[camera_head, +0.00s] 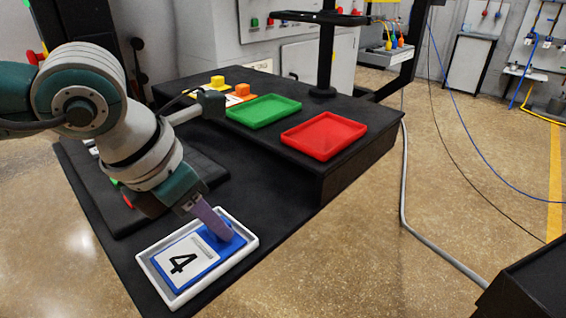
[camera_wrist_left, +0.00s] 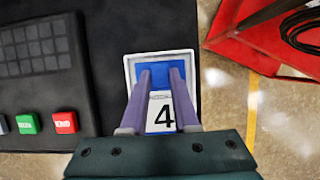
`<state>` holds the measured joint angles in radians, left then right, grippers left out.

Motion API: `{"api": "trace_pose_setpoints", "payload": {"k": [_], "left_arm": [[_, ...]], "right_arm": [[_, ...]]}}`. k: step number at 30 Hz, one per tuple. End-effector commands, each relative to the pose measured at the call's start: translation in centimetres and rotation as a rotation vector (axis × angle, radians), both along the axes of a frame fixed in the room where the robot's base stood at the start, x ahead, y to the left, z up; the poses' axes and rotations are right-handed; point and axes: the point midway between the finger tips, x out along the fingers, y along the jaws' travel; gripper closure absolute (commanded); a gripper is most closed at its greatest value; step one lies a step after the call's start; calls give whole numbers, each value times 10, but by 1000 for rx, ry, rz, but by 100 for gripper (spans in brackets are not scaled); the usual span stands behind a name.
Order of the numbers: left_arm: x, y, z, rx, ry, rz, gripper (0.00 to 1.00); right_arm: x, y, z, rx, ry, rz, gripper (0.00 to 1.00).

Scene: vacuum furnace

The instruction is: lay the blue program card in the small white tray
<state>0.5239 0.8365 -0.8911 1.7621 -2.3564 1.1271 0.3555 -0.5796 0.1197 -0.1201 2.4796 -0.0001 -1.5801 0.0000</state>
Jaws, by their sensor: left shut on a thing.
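The blue program card (camera_head: 208,269) has a white face with a black 4. It lies inside the small white tray (camera_head: 163,287) at the front of the black table. My left gripper (camera_head: 226,234) reaches down into the tray and is shut on the card's raised blue grip. In the left wrist view, the purple fingers (camera_wrist_left: 160,74) stand on both sides of the blue grip, and the card (camera_wrist_left: 163,112) sits within the white tray's rim (camera_wrist_left: 128,72). Whether the card bears fully on the tray floor cannot be told. My right gripper is not in view.
A green tray (camera_head: 264,111) and a red tray (camera_head: 324,136) stand on the raised black shelf behind. Yellow (camera_head: 217,83) and orange (camera_head: 242,90) pieces sit beyond them. In the left wrist view, a dark panel with green (camera_wrist_left: 28,124) and red (camera_wrist_left: 65,122) buttons lies left of the tray.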

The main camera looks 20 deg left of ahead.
Motion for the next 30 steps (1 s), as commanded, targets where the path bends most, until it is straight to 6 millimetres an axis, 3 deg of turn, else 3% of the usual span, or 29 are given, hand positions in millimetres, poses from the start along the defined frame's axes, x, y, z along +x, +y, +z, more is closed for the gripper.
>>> {"api": "trace_pose_setpoints", "payload": {"k": [2,3,10,22,30], "left_arm": [[0,0,-4,0,0,0,100],[0,0,-3,0,0,0,69],[0,0,-2,0,0,0,43],[-2,2,8,2,-2,0,41],[-21,10,58,3,-6,-1,41]], "right_arm": [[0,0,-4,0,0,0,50],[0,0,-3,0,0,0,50],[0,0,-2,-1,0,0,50],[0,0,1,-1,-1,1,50],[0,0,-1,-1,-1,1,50]]}}
